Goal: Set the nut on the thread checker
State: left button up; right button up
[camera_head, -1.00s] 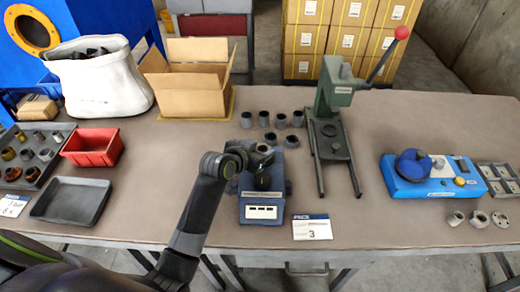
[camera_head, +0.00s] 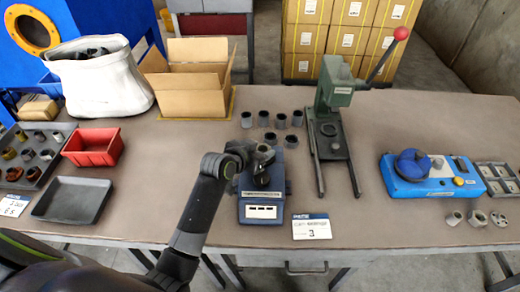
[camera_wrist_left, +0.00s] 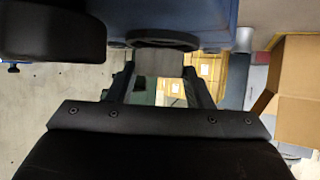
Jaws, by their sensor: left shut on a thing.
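The thread checker (camera_head: 276,206) is a blue box with a white front panel, standing near the table's front edge in the head view. Its blue body also fills the top of the left wrist view (camera_wrist_left: 215,18), with a dark round part (camera_wrist_left: 163,40) on it. My left gripper (camera_head: 262,160) is over the checker's top and partly hides it. In the wrist view my left gripper (camera_wrist_left: 160,85) is shut on a grey piece, the nut (camera_wrist_left: 158,62), which appears close to the dark round part. I cannot tell whether they touch. My right gripper is out of view.
Several grey cylindrical parts (camera_head: 270,138) stand behind the checker. A green lever press (camera_head: 332,100) is to its right, and a blue device (camera_head: 440,180) is farther right. A numbered card (camera_head: 312,228) lies beside the checker. The table left of my arm is clear up to a black tray (camera_head: 72,201).

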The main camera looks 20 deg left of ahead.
pick_arm(q)
jog(key=shift+r+p, duration=0.1)
jog(key=shift+p, duration=0.25)
jog(key=shift+f+b, duration=0.45)
jog(key=shift+f, duration=0.25)
dwell(0.4)
jog(key=o, duration=0.8)
jog(key=shift+s+a+r+p, duration=0.15)
jog(key=shift+s+r+p, duration=0.25)
jog(key=shift+p, duration=0.25)
jog(key=p+v, duration=0.4)
jog(key=shift+s+a+r, duration=0.1)
jog(key=shift+s+r, duration=0.1)
jog(key=shift+s, duration=0.15)
jog(key=shift+p+v, duration=1.55)
jog(key=shift+v, duration=0.7)
jog(key=shift+s+a, duration=0.1)
jog(key=shift+s, duration=0.25)
